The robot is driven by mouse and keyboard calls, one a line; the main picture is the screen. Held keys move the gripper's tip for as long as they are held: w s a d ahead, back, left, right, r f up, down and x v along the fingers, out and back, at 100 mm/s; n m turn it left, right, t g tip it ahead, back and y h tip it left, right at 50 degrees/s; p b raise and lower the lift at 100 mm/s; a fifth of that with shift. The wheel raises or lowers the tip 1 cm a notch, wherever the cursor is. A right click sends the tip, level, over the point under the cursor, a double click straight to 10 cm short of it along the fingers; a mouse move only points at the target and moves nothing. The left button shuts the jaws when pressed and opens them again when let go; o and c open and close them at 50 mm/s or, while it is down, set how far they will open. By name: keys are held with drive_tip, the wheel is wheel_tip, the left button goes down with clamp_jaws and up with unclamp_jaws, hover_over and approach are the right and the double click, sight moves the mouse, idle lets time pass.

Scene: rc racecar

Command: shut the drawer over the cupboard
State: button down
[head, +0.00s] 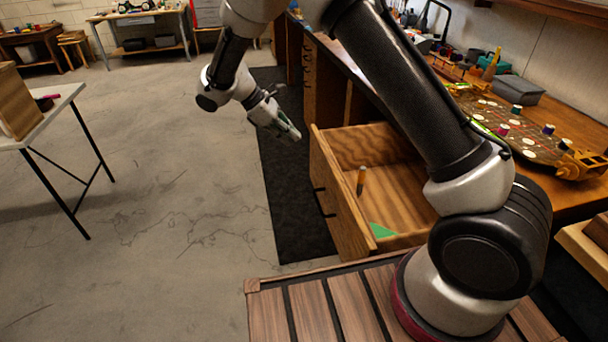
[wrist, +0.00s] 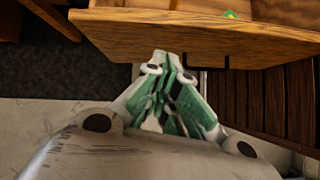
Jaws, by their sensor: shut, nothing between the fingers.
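The wooden drawer (head: 338,207) is pulled well out from under the workbench, with its front facing left in the head view. A black handle (head: 321,202) is on its front. Inside lie an orange-yellow cylindrical item (head: 361,180) and a green item (head: 381,230). My gripper (head: 294,136) is shut and empty, in front of the drawer's far end in the head view. In the wrist view my gripper (wrist: 166,62) points at the drawer front (wrist: 200,33), near its handle (wrist: 205,62). I cannot tell whether the fingertips touch the front. The cupboard below is mostly hidden.
The workbench top (head: 585,207) on the right holds a board with coloured pieces, a grey box (head: 516,90) and tools. A black mat (head: 290,190) lies before the bench. A white table (head: 45,115) stands at left. The floor between is clear.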

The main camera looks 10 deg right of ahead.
drive_tip(key=a+f+n+h, duration=0.25)
drive_tip(key=a+f, duration=0.25)
drive_tip(key=f, duration=0.4)
approach(318, 181)
wheel_tip(318, 181, down, 2)
drive_tip(key=s+d, duration=0.1)
drive_tip(key=d, duration=0.1)
drive_tip(key=shift+d+f+t+y, duration=0.15)
drive_tip(key=shift+d+t+y, duration=0.3)
drive_tip(key=shift+d, duration=0.4)
drive_tip(key=shift+d, duration=0.1)
drive_tip(key=d, duration=2.9)
drive_tip(key=shift+w+d, duration=0.1)
drive_tip(key=shift+d, duration=0.1)
drive_tip(key=shift+d, duration=0.1)
